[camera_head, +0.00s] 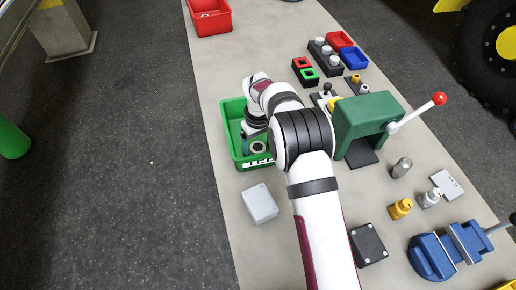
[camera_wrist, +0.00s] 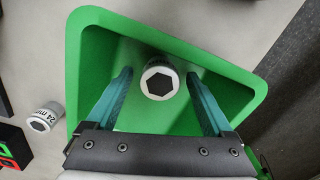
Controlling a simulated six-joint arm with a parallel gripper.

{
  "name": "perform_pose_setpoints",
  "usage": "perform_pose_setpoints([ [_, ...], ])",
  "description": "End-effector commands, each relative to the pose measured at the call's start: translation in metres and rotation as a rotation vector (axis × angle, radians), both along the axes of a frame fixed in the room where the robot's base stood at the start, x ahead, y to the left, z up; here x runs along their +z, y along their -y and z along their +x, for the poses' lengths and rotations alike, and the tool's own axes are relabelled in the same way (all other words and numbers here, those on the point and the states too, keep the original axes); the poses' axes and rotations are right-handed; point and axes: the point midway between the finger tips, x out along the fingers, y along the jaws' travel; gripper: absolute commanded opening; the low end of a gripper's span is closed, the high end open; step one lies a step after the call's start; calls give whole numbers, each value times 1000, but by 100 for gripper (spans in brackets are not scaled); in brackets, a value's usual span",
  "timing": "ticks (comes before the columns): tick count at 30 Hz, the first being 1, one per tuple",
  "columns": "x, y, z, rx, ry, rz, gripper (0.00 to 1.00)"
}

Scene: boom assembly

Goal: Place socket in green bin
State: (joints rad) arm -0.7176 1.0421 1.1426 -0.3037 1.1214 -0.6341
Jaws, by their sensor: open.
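The green bin (camera_head: 230,127) stands on the bench under my arm, and the wrist view looks down into it (camera_wrist: 92,17). A light socket with a dark hexagonal opening (camera_wrist: 160,78) is inside the bin, its opening facing the camera. A second socket, marked 24 mm (camera_wrist: 45,116), lies outside the bin, left in the wrist view.
A green press with a red-knobbed lever (camera_head: 365,115) stands right of my arm. A grey box (camera_head: 260,203) sits just in front of the bin. A blue vise (camera_head: 447,252) and small fittings are at the front right. A red bin (camera_head: 210,22) is at the back.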

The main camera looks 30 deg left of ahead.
Motion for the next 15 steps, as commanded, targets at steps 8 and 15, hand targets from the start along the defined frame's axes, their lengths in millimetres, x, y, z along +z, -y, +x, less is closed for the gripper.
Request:
perform_pose_setpoints([
  [8, 77, 0, 0, -1, 3, 3, 86],
  [15, 107, 0, 0, 0, 1, 0, 86],
])
